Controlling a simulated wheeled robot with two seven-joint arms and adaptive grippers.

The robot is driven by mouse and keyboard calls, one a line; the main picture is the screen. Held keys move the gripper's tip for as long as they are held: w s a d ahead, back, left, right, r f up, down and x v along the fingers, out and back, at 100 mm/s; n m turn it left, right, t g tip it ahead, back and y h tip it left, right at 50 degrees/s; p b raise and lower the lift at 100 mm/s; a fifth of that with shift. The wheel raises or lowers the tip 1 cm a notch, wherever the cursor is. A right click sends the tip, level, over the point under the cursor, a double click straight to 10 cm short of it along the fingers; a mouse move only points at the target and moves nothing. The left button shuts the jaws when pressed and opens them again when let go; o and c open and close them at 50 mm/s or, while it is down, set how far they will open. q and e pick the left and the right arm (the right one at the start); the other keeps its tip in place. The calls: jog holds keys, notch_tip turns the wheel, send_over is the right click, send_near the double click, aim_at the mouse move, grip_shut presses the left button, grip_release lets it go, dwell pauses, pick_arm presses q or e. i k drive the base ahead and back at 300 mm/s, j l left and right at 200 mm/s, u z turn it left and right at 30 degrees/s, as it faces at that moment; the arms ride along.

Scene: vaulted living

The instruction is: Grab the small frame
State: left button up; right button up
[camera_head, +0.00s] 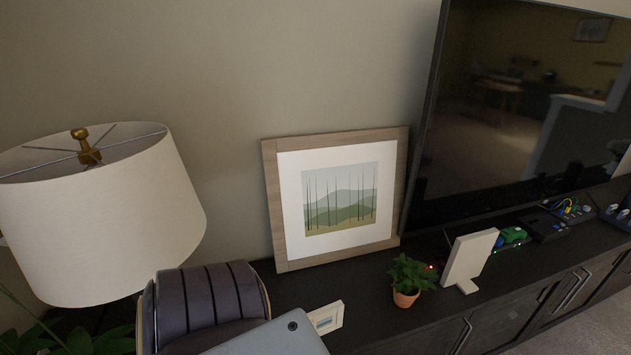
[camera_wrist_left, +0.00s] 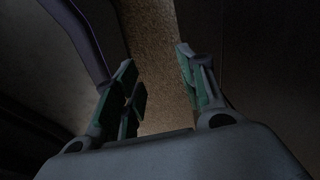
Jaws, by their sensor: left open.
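The small frame (camera_head: 328,318), with a cream border and a small picture, stands on the dark cabinet in the head view. Its lower left part is hidden behind a grey link of my arm. A much larger wood-framed picture (camera_head: 340,199) of hills and thin trees leans on the wall behind it. My left gripper shows only in the left wrist view (camera_wrist_left: 156,62), open with nothing between its fingers. A brown textured strip and dark surfaces lie beyond the fingers. The small frame is not seen in that view. My right gripper is not in view.
A white-shaded lamp (camera_head: 95,215) stands at the left. A potted plant (camera_head: 408,277) and a cream panel on a stand (camera_head: 469,260) are right of the small frame. A large television (camera_head: 525,100) fills the right. Cables and small devices (camera_head: 548,228) lie before it.

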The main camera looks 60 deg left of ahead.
aim_at(326, 318)
jog(key=i+l+u, duration=0.1)
jog(key=u, duration=0.35)
jog(key=i+l+u, duration=0.1)
jog(key=u, duration=0.3)
jog(key=l+u, duration=0.1)
jog(key=u, duration=0.35)
jog(key=i+l+u, duration=0.1)
jog(key=u, duration=0.35)
jog(key=l+u, duration=0.2)
jog(key=u, duration=0.2)
